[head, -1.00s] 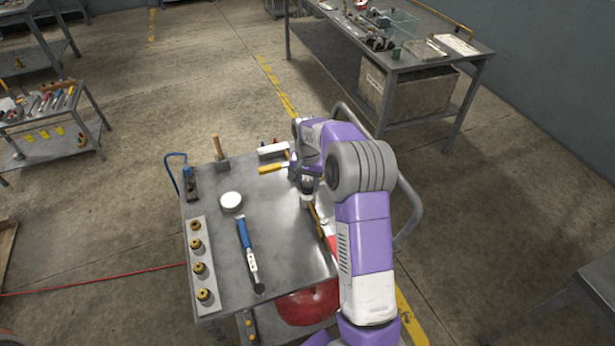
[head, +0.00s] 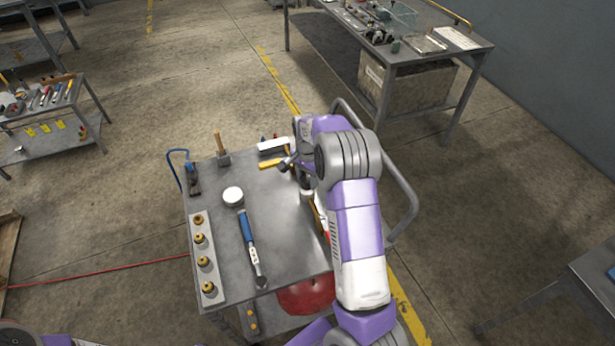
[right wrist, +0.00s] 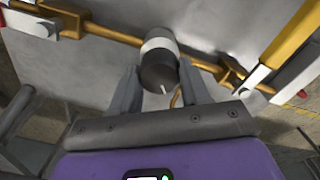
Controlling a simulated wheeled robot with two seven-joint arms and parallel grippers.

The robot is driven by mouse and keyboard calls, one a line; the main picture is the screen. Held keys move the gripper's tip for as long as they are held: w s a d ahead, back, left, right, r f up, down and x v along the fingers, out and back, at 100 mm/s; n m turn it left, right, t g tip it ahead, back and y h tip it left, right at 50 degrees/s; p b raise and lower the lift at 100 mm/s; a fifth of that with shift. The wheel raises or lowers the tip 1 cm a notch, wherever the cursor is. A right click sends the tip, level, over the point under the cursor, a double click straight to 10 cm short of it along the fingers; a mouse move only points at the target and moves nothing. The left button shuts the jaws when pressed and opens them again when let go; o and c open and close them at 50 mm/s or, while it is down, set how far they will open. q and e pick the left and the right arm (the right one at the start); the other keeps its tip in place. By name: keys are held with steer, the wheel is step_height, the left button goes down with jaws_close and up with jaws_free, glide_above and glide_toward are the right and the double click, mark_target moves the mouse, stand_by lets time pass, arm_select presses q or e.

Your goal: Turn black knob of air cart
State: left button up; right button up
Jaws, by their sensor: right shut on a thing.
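The air cart (head: 285,235) is a grey metal-topped cart in the middle of the head view. The black knob (right wrist: 158,72) is a short dark cylinder with a white band and a small white mark, on a fitting along a brass pipe in the right wrist view. My right gripper (right wrist: 158,80) has one finger on each side of the knob and is shut on it. In the head view my right arm hides most of that gripper and the cart's right side. My left gripper is out of view.
On the cart lie a blue-handled tool (head: 247,230), a white round tin (head: 233,195), a mallet (head: 221,150) and a strip (head: 212,290) with several brass fittings. A red tank (head: 305,296) sits below. A workbench (head: 400,60) stands behind right.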

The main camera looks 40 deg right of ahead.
mark_target(308, 178)
steer(key=o, duration=1.1)
steer(key=shift+c, duration=0.2)
step_height(308, 178, up, 8)
steer(key=shift+f+p, duration=0.2)
steer(key=shift+p, duration=0.55)
